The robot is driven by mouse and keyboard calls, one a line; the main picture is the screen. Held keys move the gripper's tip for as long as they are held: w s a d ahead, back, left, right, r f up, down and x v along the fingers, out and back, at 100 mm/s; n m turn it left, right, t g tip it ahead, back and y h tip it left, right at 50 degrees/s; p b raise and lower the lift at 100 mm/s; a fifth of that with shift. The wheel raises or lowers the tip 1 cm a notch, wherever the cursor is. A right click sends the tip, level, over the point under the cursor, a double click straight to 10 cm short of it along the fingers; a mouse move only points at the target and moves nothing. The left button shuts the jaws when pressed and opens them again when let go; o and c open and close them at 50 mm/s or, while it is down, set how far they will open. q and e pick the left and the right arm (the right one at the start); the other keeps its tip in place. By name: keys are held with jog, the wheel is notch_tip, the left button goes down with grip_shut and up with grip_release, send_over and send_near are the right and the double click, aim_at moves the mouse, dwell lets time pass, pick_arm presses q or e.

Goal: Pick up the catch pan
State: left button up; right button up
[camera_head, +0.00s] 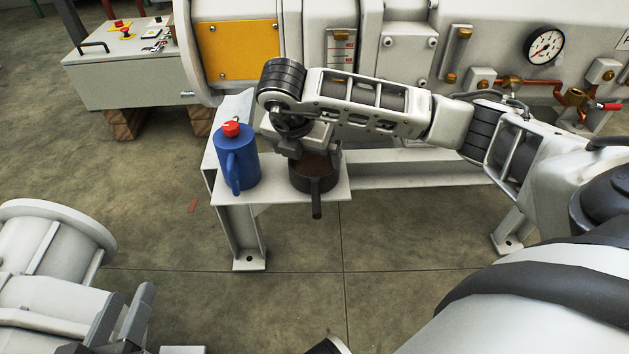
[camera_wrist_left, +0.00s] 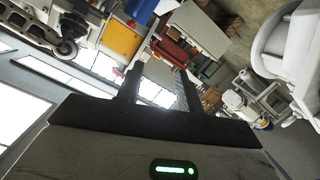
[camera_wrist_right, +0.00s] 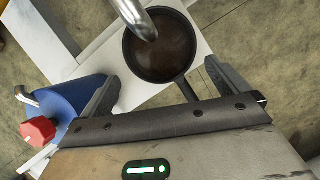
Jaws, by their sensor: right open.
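The catch pan (camera_head: 316,181) is a dark round pan with a straight handle and a brown inside. It sits on the white shelf with its handle pointing toward me. In the right wrist view the pan (camera_wrist_right: 163,62) lies just beyond the fingers, its handle between them. My right gripper (camera_wrist_right: 165,82) is open and empty, with a gap on both sides of the handle. In the head view my right wrist hides the back of the pan. My left gripper (camera_head: 125,315) is at the lower left, far from the pan; its fingers (camera_wrist_left: 160,88) are apart and empty.
A blue jug (camera_head: 237,162) with a red cap stands on the shelf (camera_head: 270,192) left of the pan, close to my right gripper's left finger. A metal spout (camera_wrist_right: 135,18) hangs over the pan. The large grey machine (camera_head: 400,50) stands behind. Floor in front is clear.

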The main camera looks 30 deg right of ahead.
aim_at(314, 174)
jog(key=shift+x, duration=0.8)
jog(key=shift+d+f+b, duration=0.15)
jog(key=shift+f+b, duration=0.3)
jog(key=shift+f, duration=0.1)
jog(key=b+x, duration=0.1)
jog(key=x, duration=0.2)
jog(key=shift+f+b, duration=0.35)
jog(key=shift+f, duration=0.05)
jog(key=shift+w+d+f, duration=0.1)
jog(key=shift+d+f, duration=0.05)
jog(key=c, duration=0.9)
pick_arm(q)
jog(key=shift+d+r+n+t+h, duration=0.3)
jog(key=shift+r+n+t+h, duration=0.1)
jog(key=shift+r+n+h, duration=0.15)
pick_arm(e)
jog(key=shift+o, duration=0.2)
